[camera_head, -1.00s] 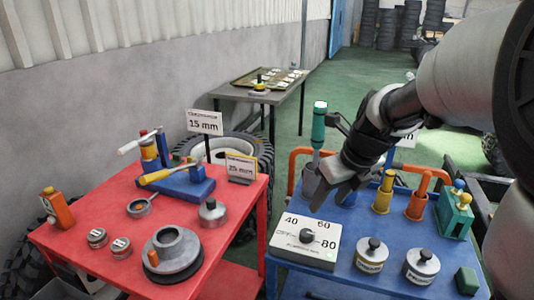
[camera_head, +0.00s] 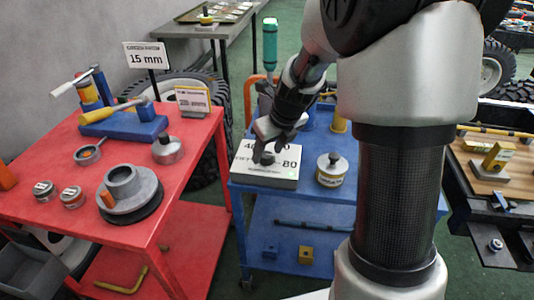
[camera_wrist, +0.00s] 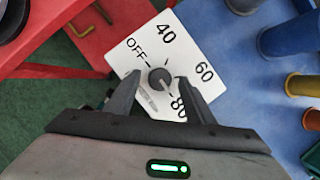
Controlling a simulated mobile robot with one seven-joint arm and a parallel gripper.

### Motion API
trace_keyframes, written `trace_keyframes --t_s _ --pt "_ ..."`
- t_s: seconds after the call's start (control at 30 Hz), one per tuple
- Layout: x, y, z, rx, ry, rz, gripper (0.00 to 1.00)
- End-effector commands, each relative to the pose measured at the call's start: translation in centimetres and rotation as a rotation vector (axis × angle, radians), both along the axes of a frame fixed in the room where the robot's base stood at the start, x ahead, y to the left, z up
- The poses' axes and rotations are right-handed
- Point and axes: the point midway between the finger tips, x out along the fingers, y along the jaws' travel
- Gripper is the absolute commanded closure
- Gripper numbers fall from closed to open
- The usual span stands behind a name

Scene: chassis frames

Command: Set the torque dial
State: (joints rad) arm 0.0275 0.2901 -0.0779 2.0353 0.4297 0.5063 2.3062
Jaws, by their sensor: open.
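The torque dial is a black knob (camera_wrist: 160,77) on a white box (camera_head: 250,173) marked OFF, 40, 60 and 80, at the near left of the blue cart. I cannot tell for sure which mark the knob points to. My gripper (camera_head: 270,146) is over the box, pointing down. In the wrist view my gripper (camera_wrist: 159,80) is open, with one finger on each side of the knob. I cannot tell whether the fingers touch it.
A silver weight (camera_head: 331,170) stands right of the box on the blue cart (camera_head: 270,210). A green-handled tool (camera_head: 270,45) rises behind my gripper. The red cart (camera_head: 195,150) with several parts is at left. My arm hides much of the blue cart's right side.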

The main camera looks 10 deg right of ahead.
Motion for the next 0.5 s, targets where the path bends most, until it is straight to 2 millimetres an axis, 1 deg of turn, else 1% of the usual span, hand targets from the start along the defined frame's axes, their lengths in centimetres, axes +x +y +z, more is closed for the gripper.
trace_keyframes --t_s 0.1,0.37,0.47,0.5 --pt "0.24 0.08 -0.53 0.000 -0.001 0.000 0.51" --pt "0.28 0.11 -0.57 -0.001 -0.001 0.001 0.51" --pt "0.27 0.10 -0.56 0.000 -0.001 0.001 0.66" --pt "0.27 0.10 -0.56 0.000 -0.001 0.001 0.73"
